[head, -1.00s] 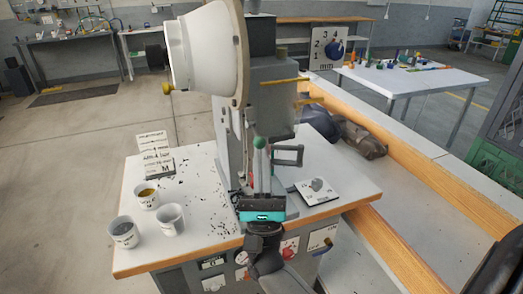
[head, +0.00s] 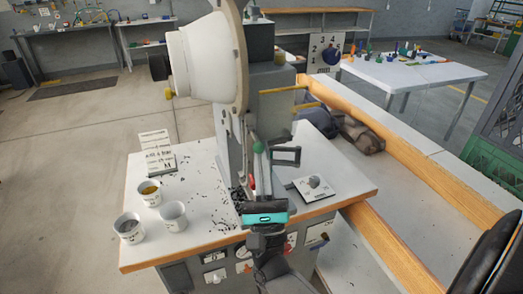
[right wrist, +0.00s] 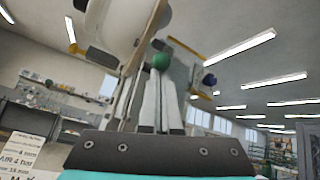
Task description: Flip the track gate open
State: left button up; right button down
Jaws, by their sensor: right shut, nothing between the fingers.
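The eyelet press (head: 232,70) stands on the bench with a large cream round housing. A green ball knob (head: 258,147) is low on its front; in the right wrist view the knob (right wrist: 161,61) is just above my fingers. A small red part (head: 252,182) is below the knob. I cannot tell for certain which part is the track gate. My right gripper (head: 258,172) points up at the press front, its fingers shut and empty, close to the knob; contact is unclear. The fingers also show in the right wrist view (right wrist: 157,95). My left gripper is not in view.
Three cups, one of them (head: 173,216), stand at the bench's left. A printed card (head: 157,151) stands behind them. A black bracket (head: 287,156) juts from the press's right side. A white plate with a grey knob (head: 314,186) lies right of it. Dark bits are scattered on the bench.

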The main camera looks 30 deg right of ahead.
jog(key=r+g+y+p, duration=0.1)
jog(key=p, duration=0.3)
jog(key=s+r+n+g+y+p, duration=0.1)
jog(key=y+p, duration=0.1)
jog(key=p, duration=0.1)
jog(key=shift+a+r+n+g+p, duration=0.1)
jog(key=shift+r+n+g+p, duration=0.05)
jog(key=shift+n+g+p, duration=0.2)
jog(key=shift+r+p, duration=0.25)
jog(key=shift+p, duration=0.2)
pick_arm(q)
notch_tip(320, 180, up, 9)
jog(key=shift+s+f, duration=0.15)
pick_arm(e)
jog(key=shift+s+a+f, duration=0.1)
jog(key=shift+f, duration=0.1)
